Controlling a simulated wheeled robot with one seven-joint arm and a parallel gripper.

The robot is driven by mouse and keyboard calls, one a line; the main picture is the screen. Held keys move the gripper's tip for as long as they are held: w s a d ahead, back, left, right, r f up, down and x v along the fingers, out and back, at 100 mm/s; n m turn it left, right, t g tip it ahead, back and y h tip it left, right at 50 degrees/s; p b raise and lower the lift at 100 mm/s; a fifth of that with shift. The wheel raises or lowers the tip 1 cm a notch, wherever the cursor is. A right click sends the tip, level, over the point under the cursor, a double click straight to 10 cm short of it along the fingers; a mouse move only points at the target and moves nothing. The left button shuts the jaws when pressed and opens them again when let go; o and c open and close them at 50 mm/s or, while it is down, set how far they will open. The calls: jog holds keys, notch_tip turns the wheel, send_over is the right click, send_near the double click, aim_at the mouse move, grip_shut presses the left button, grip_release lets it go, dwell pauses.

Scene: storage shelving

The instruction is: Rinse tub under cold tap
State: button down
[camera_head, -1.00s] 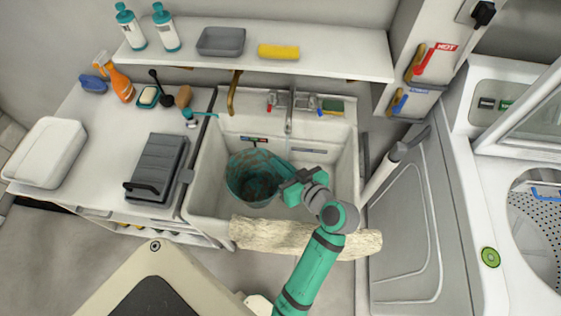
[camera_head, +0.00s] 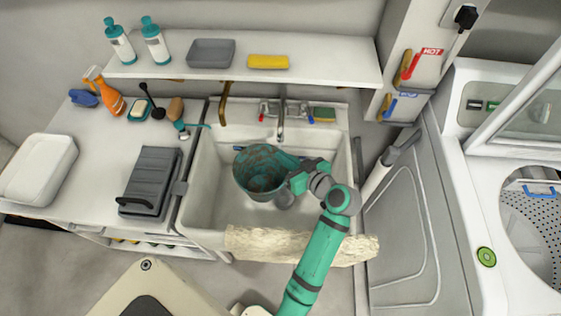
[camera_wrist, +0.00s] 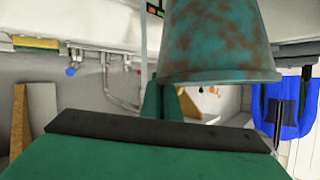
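The tub (camera_head: 258,174) is a teal bucket with brown stains, inside the upper part of the sink (camera_head: 208,205). Its open mouth faces up toward the head camera, and its stained outer wall fills the top of the wrist view (camera_wrist: 215,45). My gripper (camera_head: 296,180) is shut on the tub's right side; in the wrist view the fingers (camera_wrist: 165,98) meet its edge. The tap (camera_head: 281,122) stands at the sink's back wall, just right of the tub, with a red-marked handle (camera_head: 262,116) on the left and a blue-marked handle (camera_head: 309,119) on the right. No water is visible.
A rough pale ledge (camera_head: 290,243) forms the sink front. A shelf (camera_head: 330,62) overhangs the back. The sink's lower left is free.

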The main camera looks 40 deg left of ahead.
aim_at(281, 167)
jog(key=w+a+f, duration=0.1)
jog(key=w+f, duration=0.1)
jog(key=w, duration=0.6)
jog(key=shift+w+a, duration=0.25)
jog(key=shift+w, duration=0.05)
jog(key=shift+s+f, duration=0.1)
dwell(1.0)
jog(key=shift+s+d, duration=0.3)
jog(key=shift+s, duration=1.5)
jog(key=shift+s+d, duration=0.35)
jog(key=shift+s, duration=1.4)
jog(key=shift+s+d, duration=0.3)
jog(key=shift+s, duration=1.5)
jog(key=s+r, duration=0.5)
jog(key=r, duration=0.7)
jog(key=shift+d, duration=0.4)
